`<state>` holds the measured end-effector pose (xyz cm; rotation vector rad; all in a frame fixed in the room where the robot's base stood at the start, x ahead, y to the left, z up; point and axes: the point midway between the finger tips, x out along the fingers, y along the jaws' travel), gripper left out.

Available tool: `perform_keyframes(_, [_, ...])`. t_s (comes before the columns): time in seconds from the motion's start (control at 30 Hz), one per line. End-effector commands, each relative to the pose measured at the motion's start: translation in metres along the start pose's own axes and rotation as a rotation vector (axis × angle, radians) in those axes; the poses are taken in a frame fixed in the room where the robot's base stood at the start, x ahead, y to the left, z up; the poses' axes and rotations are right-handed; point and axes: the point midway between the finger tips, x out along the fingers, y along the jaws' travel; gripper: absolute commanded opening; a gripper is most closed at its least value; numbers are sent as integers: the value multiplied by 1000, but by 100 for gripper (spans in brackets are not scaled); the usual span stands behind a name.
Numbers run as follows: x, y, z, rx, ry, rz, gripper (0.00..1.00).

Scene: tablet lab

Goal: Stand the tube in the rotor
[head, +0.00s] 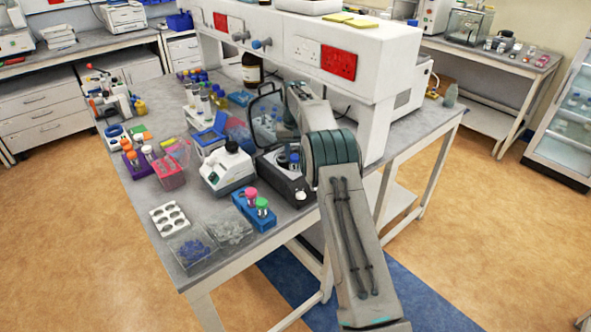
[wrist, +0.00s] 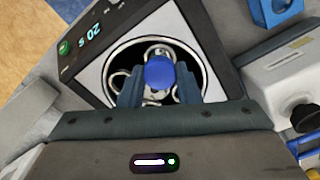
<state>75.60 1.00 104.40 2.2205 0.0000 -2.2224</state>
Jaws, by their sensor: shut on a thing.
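My gripper (wrist: 160,90) is shut on a tube with a round blue cap (wrist: 159,72), seen from above in the wrist view. The tube's body is hidden below its cap. It is held over the round opening of the centrifuge, where the metal rotor (wrist: 121,80) shows with several ring-shaped holes. I cannot tell whether the tube's lower end is inside a hole. In the head view the centrifuge (head: 286,188) stands on the bench with its lid (head: 264,116) raised. My arm hides part of it, and the gripper's fingertips are hard to make out there.
A blue rack (head: 254,213) with pink- and green-capped tubes stands in front of the centrifuge. A white-and-dark device (head: 228,169) stands close on its left. The white shelf unit (head: 300,55) rises behind. Clear trays (head: 191,248) lie at the bench's front corner.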

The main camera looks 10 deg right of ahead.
Motion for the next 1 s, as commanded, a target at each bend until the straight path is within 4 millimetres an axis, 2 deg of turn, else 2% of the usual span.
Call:
perform_keyframes(0.4, [4,0,0,0,1,0,13])
perform_keyframes(0.43, [4,0,0,0,1,0,38])
perform_keyframes(0.5, [4,0,0,0,1,0,55])
perform_keyframes(0.83, [2,0,0,0,1,0,55])
perform_keyframes(1.0, [-19,0,-1,0,6,0,55])
